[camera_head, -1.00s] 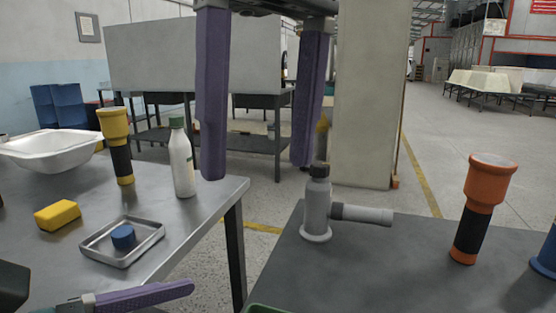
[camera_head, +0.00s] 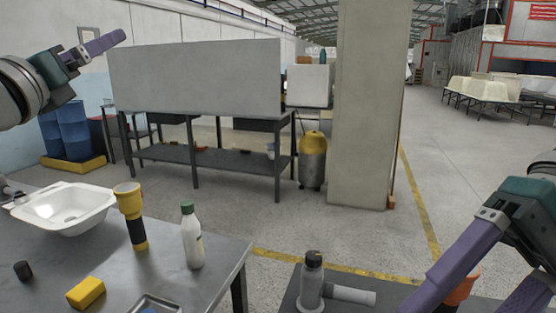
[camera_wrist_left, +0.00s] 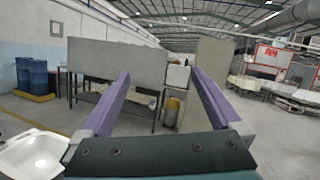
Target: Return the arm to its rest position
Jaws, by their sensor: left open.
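My left gripper (camera_head: 116,40) is raised at the upper left in the head view, seen edge-on, with one purple finger showing clearly. In the left wrist view the left gripper (camera_wrist_left: 160,74) has its two purple fingers wide apart with nothing between them. It is in free air, well above the left table. My right gripper (camera_head: 455,308) is at the lower right, pointing down and left over the right table. Its two purple fingers are apart. An orange flashlight (camera_head: 462,288) is partly hidden behind the nearer-left finger. I cannot tell whether they touch.
The left metal table (camera_head: 190,291) bears a white basin (camera_head: 65,209), yellow flashlight (camera_head: 132,212), white bottle (camera_head: 192,238), yellow block (camera_head: 86,293) and tray (camera_head: 163,302). A pillar (camera_head: 365,110) stands behind.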

